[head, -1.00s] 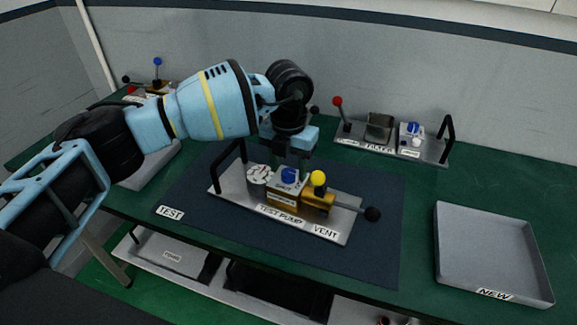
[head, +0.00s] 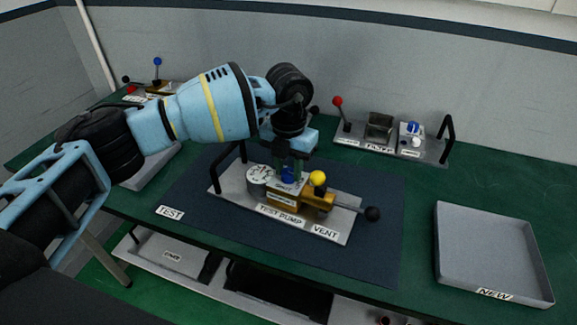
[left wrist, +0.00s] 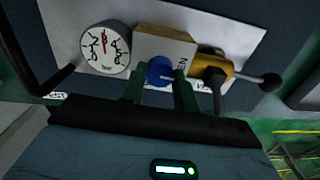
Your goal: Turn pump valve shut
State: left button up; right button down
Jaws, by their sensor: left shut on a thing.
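The test pump plate (head: 228,189) lies on the dark mat in the head view. On it are a round gauge (head: 258,174), a blue valve knob (head: 288,176) with a "SHUT" label, and a brass vent part with a yellow ball (head: 318,178) and a black-ended lever (head: 372,214). My left gripper (head: 291,172) points down over the blue knob. In the left wrist view, the left fingers (left wrist: 160,92) sit on either side of the blue knob (left wrist: 160,71), shut on it. The gauge (left wrist: 104,47) also shows there. My right gripper is not in view.
An empty grey tray (head: 492,250) marked "NEW" stands at the right. A filter plate (head: 432,150) with a red-ball lever and a black handle is at the back. Another fixture (head: 155,85) is at the back left. The mat (head: 380,240) right of the pump is clear.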

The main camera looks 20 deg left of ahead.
pick_arm(q)
jog(key=m, duration=0.8)
jog(key=m+b, duration=0.1)
jog(key=m, duration=0.4)
jog(key=shift+f, duration=0.1)
jog(key=m, duration=0.3)
jog(key=shift+m+b, duration=0.35)
jog(key=shift+m, duration=0.35)
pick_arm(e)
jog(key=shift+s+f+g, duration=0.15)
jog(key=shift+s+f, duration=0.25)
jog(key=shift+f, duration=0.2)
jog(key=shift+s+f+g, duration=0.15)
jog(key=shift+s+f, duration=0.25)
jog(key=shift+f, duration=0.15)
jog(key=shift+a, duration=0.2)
pick_arm(q)
jog(key=o, duration=1)
